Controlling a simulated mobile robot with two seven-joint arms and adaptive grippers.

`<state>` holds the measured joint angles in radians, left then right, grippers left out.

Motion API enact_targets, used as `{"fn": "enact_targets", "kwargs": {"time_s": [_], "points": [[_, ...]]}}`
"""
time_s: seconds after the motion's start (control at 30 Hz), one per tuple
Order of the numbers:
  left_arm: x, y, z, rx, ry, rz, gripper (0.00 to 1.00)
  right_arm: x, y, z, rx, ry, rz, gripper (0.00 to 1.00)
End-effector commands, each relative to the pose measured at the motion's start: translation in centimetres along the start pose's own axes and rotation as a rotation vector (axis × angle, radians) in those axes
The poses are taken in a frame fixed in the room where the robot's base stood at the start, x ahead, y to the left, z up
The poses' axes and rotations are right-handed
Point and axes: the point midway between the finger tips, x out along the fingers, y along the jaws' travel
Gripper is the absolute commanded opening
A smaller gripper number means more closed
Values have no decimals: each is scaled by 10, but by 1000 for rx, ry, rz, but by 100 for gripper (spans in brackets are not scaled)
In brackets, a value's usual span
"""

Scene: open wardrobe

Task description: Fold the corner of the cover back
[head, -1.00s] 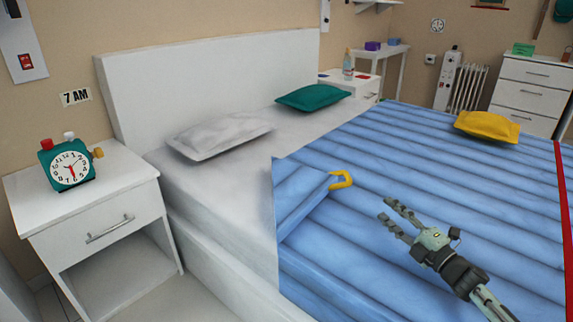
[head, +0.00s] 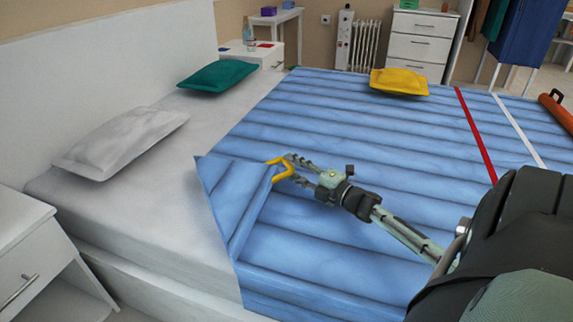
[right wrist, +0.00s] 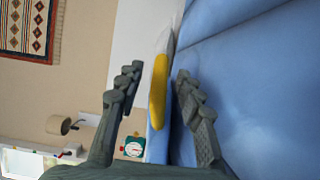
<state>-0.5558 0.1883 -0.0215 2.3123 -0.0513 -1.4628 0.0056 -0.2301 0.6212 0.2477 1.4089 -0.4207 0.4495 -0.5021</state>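The blue quilted cover (head: 330,120) lies over the bed. Its near-left corner (head: 228,195) shows as a turned flap, with a yellow hook-shaped handle (head: 279,165) on the flap's right edge. My right gripper (head: 293,170) is at the handle, low over the cover. In the right wrist view the handle (right wrist: 158,92) lies between the two spread fingers of the right gripper (right wrist: 157,75), with a gap on the left finger's side. Whether the right finger touches it cannot be told. My left gripper is not in view.
A white pillow (head: 120,142) and a green pillow (head: 217,76) lie at the headboard. A yellow cushion (head: 399,82) lies on the cover's far side. A white nightstand (head: 28,255) stands at the left, close to the bed.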

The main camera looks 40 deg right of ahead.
Motion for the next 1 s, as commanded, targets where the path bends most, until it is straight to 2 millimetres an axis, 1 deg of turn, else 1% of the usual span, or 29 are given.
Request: {"fn": "enact_targets", "kwargs": {"time_s": [0.03,0.2,0.47,0.5,0.7,0.8,1.0], "points": [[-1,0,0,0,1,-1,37,8,1,0,0,0,2,37],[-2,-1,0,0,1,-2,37,21,0,0,-1,-1,0,37],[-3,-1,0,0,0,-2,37,23,0,0,-1,-1,-1,37],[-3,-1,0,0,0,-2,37,23,0,0,-1,-1,-1,36],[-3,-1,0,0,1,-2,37,22,0,0,-1,-1,-1,11],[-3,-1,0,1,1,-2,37,22,0,0,-1,0,-1,0],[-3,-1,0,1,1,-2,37,22,0,0,-1,0,-1,0]]}}
